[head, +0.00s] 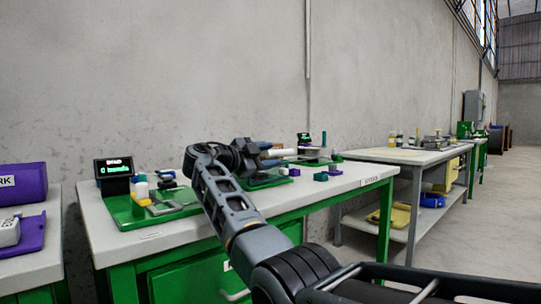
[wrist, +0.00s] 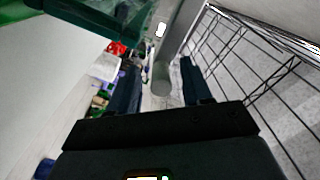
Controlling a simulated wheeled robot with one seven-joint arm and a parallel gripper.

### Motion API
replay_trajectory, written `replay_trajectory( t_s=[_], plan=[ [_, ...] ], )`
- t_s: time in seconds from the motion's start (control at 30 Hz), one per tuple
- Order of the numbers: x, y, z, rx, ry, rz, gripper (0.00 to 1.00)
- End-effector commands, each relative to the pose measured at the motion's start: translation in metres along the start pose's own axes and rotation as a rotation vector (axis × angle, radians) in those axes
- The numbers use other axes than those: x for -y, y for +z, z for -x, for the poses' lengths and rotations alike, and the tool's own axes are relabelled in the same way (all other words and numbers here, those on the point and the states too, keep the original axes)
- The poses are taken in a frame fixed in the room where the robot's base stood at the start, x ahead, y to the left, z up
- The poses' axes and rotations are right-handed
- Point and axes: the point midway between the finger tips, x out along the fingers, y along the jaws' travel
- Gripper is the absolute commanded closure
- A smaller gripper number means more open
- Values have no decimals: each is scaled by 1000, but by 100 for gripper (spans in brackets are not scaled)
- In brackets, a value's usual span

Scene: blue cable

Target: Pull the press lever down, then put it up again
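The press lever appears as a pale grey rod with a rounded end (wrist: 166,70) in the wrist view. In the head view a pale rod (head: 280,153) shows at my gripper's tips. My gripper (head: 268,154) is above the workbench; its dark fingers stand apart on either side of the rod in the wrist view (wrist: 160,82). Slim gaps show between rod and fingers, so it looks open around the lever, not clamped. The press body is mostly hidden behind my arm; a green base (head: 262,181) shows below the gripper.
The workbench (head: 125,240) has a pale top and green frame. A green station with a small display (head: 114,167) stands at left. Green and purple blocks (head: 321,176) lie right of the gripper. A purple box (head: 22,184) sits far left. Another bench (head: 400,155) stands at right.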

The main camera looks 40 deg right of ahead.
Motion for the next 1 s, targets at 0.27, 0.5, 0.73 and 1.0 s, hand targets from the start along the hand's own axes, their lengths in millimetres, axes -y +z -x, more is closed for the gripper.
replay_trajectory(
  t_s=[0.27,0.5,0.73,1.0],
  plan=[
    [2,0,48,4,-3,3,52],
    [0,2,66,3,-2,4,52],
    [0,2,67,3,-2,3,52],
    [0,2,66,3,-2,3,52]
  ],
)
